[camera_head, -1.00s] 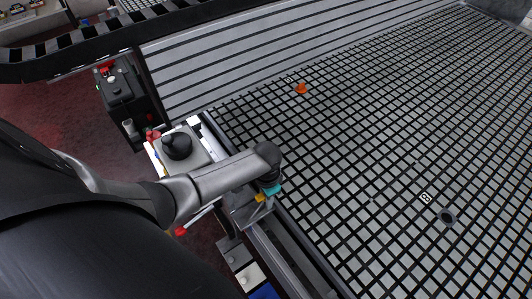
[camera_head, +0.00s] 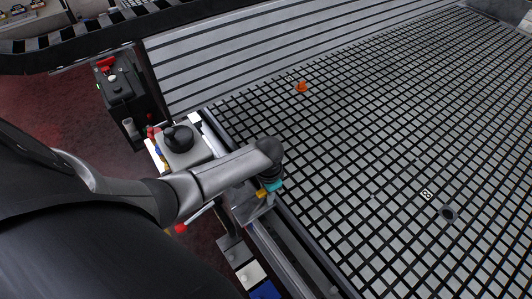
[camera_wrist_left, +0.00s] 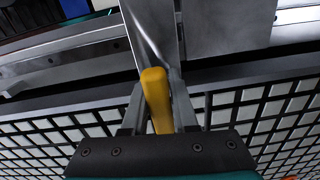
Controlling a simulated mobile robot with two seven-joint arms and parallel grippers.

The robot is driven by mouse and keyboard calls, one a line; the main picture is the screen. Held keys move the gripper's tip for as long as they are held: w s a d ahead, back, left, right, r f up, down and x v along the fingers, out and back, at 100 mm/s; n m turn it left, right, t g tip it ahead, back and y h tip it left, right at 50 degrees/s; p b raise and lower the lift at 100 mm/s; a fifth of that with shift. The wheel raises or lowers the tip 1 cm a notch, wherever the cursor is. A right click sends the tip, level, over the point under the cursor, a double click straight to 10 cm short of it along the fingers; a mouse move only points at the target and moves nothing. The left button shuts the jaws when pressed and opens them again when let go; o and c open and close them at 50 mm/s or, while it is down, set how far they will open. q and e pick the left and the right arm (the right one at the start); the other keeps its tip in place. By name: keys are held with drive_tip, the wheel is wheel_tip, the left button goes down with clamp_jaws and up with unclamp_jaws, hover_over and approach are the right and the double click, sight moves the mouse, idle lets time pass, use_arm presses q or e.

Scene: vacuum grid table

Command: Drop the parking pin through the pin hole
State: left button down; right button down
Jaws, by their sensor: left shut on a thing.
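My left gripper (camera_head: 263,195) is at the near left edge of the grid table, its teal and dark body partly hidden by my arm. It is shut on a yellow grip, likely the parking pin (camera_head: 261,194). In the left wrist view the yellow pin grip (camera_wrist_left: 156,98) stands between the two grey fingers (camera_wrist_left: 157,115), next to a shiny metal bracket (camera_wrist_left: 150,30). The pin's lower part and the pin hole are hidden, so I cannot tell whether the pin is in the hole. My right gripper is not in view.
The grid table (camera_head: 360,150) is mostly bare, with an orange piece (camera_head: 301,87), a small white marked tile (camera_head: 426,194) and a dark round fitting (camera_head: 448,213). A grey box with a black knob (camera_head: 179,138) and a dark control box (camera_head: 122,85) stand left of the table.

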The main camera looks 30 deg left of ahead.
sight(266, 205)
use_arm(q)
drive_tip(key=c, duration=0.6)
unclamp_jaws()
drive_tip(key=f, duration=0.1)
drive_tip(key=s, duration=0.1)
drive_tip(key=f, duration=0.1)
drive_tip(key=shift+s+d+f, duration=0.25)
drive_tip(key=shift+d+f, duration=0.05)
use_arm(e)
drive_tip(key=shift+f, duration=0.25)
use_arm(q)
drive_tip(key=shift+r, duration=0.1)
drive_tip(key=r, duration=0.2)
drive_tip(key=w+r+p, duration=0.1)
drive_tip(key=r, duration=0.1)
drive_tip(key=r+p, duration=0.1)
drive_tip(key=r, duration=0.1)
drive_tip(key=shift+w+a, duration=0.15)
drive_tip(key=shift+w, duration=0.15)
wheel_tip(266, 205, up, 12)
drive_tip(key=p, duration=0.2)
drive_tip(key=shift+a+f+p, duration=0.15)
drive_tip(key=shift+a+p, duration=0.05)
drive_tip(key=shift+p, duration=0.15)
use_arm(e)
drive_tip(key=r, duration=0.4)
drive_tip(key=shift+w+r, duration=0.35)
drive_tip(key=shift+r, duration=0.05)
use_arm(q)
drive_tip(key=shift+s, duration=0.15)
